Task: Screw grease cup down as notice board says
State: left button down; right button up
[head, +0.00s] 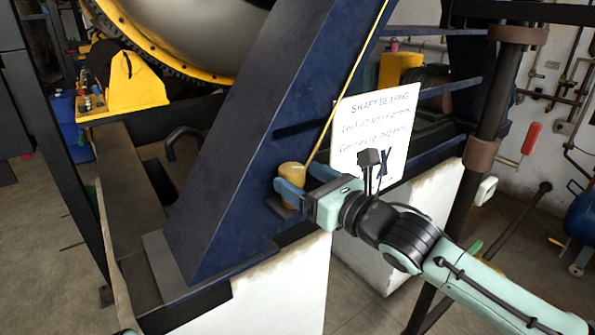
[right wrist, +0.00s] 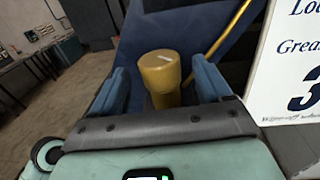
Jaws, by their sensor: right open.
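The grease cup (head: 291,171) is a brass-yellow upright cylinder on a ledge at the foot of the dark blue frame. In the right wrist view the cup (right wrist: 159,72) has a wider cap with a short pale mark on top, above a narrower body. My right gripper (head: 303,183) is open, its blue fingers on either side of the cup, with gaps visible. The white notice board (head: 372,112) is headed "SHAFT BEARING"; my wrist hides its lower part. The board (right wrist: 292,65) is cropped in the right wrist view, showing "Grea" and a large "3". My left gripper is not in view.
A yellow pipe (head: 345,82) runs down the blue slanted beam (head: 262,110) to beside the cup. A white plinth (head: 285,292) stands below. A large yellow-rimmed wheel (head: 185,40) is above left.

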jog(key=shift+x, duration=0.95)
